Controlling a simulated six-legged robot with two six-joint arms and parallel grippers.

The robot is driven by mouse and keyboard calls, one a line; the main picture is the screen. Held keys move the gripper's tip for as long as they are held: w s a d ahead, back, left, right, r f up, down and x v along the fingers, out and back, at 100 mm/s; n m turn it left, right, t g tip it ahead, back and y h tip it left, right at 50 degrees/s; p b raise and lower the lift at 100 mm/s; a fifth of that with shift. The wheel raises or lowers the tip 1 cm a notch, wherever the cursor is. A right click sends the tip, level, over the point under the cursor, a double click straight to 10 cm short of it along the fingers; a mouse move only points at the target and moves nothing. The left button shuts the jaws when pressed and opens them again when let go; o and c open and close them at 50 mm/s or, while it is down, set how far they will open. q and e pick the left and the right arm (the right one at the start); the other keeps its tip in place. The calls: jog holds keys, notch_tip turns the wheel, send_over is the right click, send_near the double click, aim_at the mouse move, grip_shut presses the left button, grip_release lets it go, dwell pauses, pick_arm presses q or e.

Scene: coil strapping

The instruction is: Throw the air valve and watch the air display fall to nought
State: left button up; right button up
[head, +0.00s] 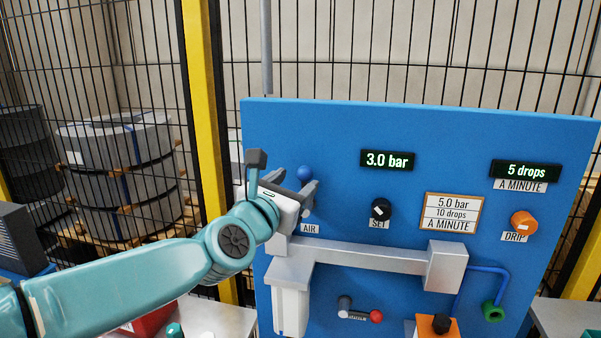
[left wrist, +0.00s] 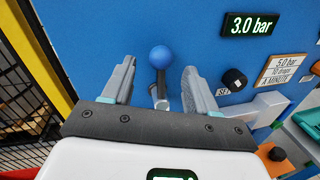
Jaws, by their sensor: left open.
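The air valve's blue ball knob (head: 305,173) stands on the blue panel above the AIR label (head: 310,229). In the left wrist view the knob (left wrist: 160,57) tops a short metal lever (left wrist: 160,95). My left gripper (head: 309,196) is at the valve. Its open fingers (left wrist: 157,82) stand on either side of the lever, with a gap on each side. The air display (head: 387,160) reads 3.0 bar; it also shows in the left wrist view (left wrist: 253,24). The valve's body is partly hidden by my gripper. My right gripper is not in view.
Right of the valve are a black SET knob (head: 381,209), a card (head: 452,213) reading 5.0 bar and 10 drops a minute, a drops display (head: 526,171) and an orange DRIP knob (head: 524,223). Below runs a grey metal bar (head: 365,256). Mesh fencing stands behind.

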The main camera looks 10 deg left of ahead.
aim_at(301, 179)
pick_arm(q)
jog(key=shift+w+d+r+p, duration=0.1)
jog(key=shift+w+d+p, duration=0.1)
jog(key=shift+w, duration=0.55)
jog(key=shift+w+d+p, duration=0.15)
jog(key=shift+w+p, duration=0.05)
jog(key=shift+w, duration=0.65)
grip_shut()
